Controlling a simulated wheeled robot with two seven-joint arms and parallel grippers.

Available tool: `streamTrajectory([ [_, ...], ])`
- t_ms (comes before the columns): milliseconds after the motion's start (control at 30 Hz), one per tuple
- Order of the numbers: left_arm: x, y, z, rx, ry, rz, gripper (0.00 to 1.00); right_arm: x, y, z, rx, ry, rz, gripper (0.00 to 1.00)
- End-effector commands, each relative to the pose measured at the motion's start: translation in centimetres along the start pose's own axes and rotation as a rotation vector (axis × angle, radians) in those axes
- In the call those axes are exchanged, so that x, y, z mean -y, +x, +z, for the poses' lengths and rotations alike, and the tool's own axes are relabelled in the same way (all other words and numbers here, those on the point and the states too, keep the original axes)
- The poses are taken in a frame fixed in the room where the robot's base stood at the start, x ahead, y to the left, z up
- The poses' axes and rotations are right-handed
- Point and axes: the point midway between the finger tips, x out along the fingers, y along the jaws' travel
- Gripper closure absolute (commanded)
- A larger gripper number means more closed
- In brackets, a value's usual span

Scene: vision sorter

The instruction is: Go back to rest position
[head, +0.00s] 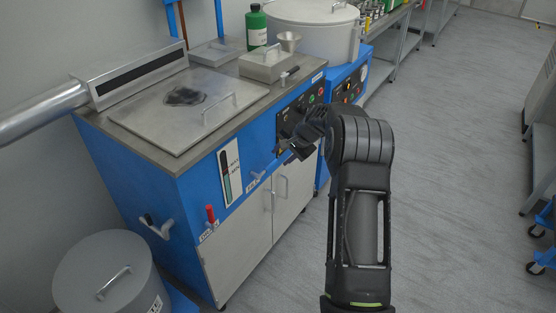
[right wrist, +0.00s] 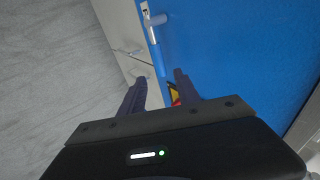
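My right gripper (head: 283,150) is in front of the blue machine's control panel in the head view, at the end of my dark arm. In the right wrist view its two fingers (right wrist: 157,84) stand apart with nothing held between them. They point toward the machine's blue side and pale cabinet doors. My left gripper does not show in either view.
The blue machine (head: 170,190) has a steel top with a lidded hatch (head: 180,115), a red-handled lever (head: 210,214) and cabinet doors (head: 262,222). A grey lidded drum (head: 85,285) stands at lower left. A green bottle (head: 256,28) stands behind. Floor at right (head: 450,150) is clear.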

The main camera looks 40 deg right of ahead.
Motion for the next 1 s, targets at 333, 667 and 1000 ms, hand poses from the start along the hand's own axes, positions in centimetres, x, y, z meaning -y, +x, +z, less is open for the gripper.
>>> streamTrajectory([
  [333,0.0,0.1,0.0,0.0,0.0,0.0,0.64,0.0,-1.1,0.1,0.002,0.0,0.001,0.61],
  [667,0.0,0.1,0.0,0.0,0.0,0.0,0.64,0.0,-1.1,0.1,0.001,0.0,0.0,0.61],
  [1000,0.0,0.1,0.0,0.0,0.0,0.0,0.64,-4.3,2.2,0.5,-0.121,-0.14,0.071,0.61],
])
